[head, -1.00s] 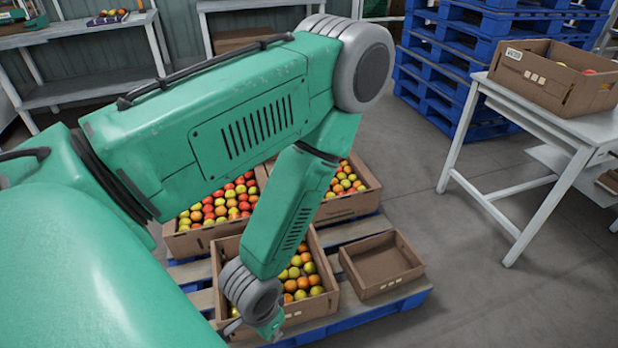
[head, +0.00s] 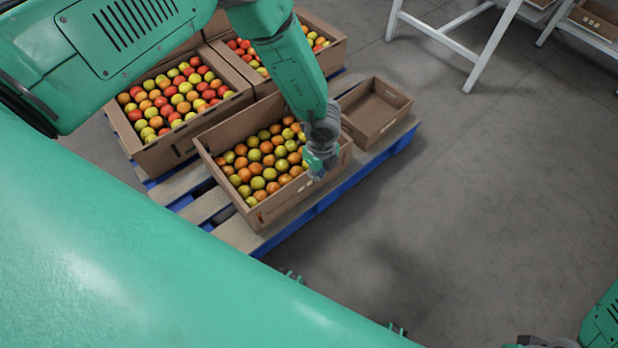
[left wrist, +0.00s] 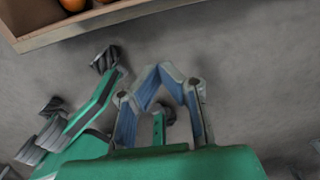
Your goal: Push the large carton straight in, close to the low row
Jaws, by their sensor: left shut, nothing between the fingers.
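The large carton (head: 275,208), full of yellow-green and orange tomatoes, sits near the front edge of the pallet. Behind it stands a row of two filled cartons, the left one (head: 165,155) and the right one (head: 333,57), partly hidden by my arm. Pallet slats show between the large carton and the row at the left. My left gripper (head: 317,172) is shut and empty at the large carton's outer wall; I cannot tell whether it touches. Its fingers (left wrist: 165,72) and the carton's rim (left wrist: 120,17) show in the left wrist view. My right gripper (head: 545,342) is barely visible at the lower right.
A small empty carton (head: 388,124) stands on the pallet just right of the large carton. The blue-based pallet (head: 345,186) ends close in front. A white table (head: 470,40) stands at the back right. The concrete floor (head: 470,200) on the right is clear.

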